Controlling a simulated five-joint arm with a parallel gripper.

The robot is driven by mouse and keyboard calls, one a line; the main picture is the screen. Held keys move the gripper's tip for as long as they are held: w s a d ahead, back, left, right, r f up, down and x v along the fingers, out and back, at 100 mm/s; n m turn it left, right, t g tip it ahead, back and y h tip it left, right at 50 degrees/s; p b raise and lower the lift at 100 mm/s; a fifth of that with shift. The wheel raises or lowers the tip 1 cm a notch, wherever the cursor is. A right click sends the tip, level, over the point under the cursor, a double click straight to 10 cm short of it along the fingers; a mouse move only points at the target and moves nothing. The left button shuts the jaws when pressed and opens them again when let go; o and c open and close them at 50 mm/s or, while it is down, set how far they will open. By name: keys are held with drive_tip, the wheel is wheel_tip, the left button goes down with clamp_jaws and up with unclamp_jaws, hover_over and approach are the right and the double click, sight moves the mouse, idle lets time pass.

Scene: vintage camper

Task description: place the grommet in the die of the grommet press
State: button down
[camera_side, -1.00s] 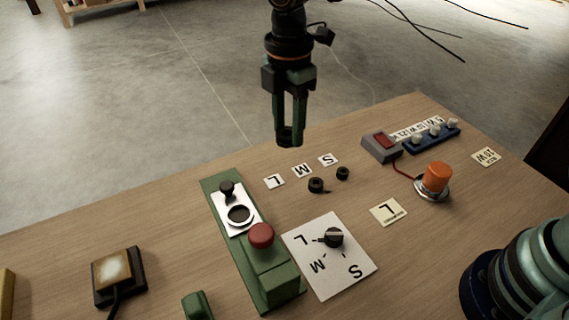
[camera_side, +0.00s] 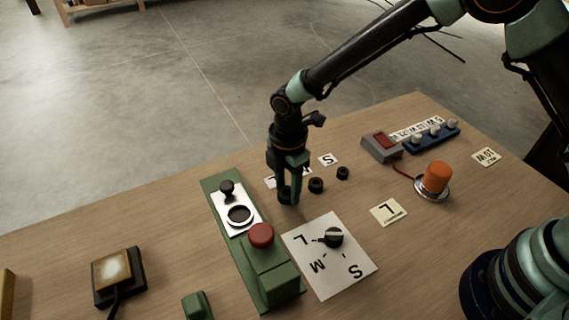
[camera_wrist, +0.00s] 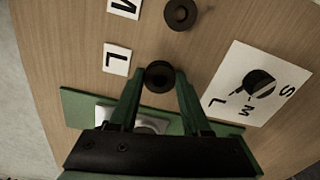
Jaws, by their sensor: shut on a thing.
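My gripper (camera_side: 287,198) is shut on a dark grommet (camera_wrist: 158,68), which sits between the fingertips in the wrist view. In the side view the held grommet (camera_side: 284,195) is low over the table, by the L card; I cannot tell whether it touches the wood. The grommet press (camera_side: 268,282) is to the left of and nearer than my gripper, with a green base and red knob. Its die (camera_side: 239,215) is a dark round in a white plate and looks empty. In the wrist view the press base (camera_wrist: 75,103) is partly hidden behind my gripper.
Two more dark grommets (camera_side: 316,186) (camera_side: 343,173) stand right of my gripper. A dial plate (camera_side: 340,275) marked L, M, S lies in front, its pointer near L.

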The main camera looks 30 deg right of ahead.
sight(288, 193)
drive_tip(key=shift+f, duration=0.4)
drive_tip(key=shift+c, duration=1.8)
unclamp_jaws()
drive_tip(key=shift+r, duration=0.1)
drive_tip(key=d+r+m+t, duration=0.1)
drive_tip(key=d+r+m, duration=0.15)
drive_tip(key=r, duration=0.65)
drive_tip(key=d+r+m, duration=0.2)
drive_tip(key=d+r, duration=0.1)
drive_tip(key=r, duration=0.6)
drive_tip(key=s+d+r+m+t, duration=0.2)
drive_tip(key=s+d+r+m, duration=0.1)
drive_tip(key=s+d+m, duration=0.2)
drive_tip(key=s+d+r+m+t, duration=0.2)
drive_tip(key=s+d+m, duration=0.4)
drive_tip(key=d+m, duration=0.4)
drive_tip(key=shift+d+r, duration=0.8)
drive_tip(key=shift+d, duration=0.05)
drive_tip(key=shift+s+d+f+m+t, duration=0.1)
drive_tip(key=shift+s+d+m+t, duration=0.15)
drive_tip(key=shift+m+t, duration=0.1)
drive_tip(key=shift+c, duration=1.1)
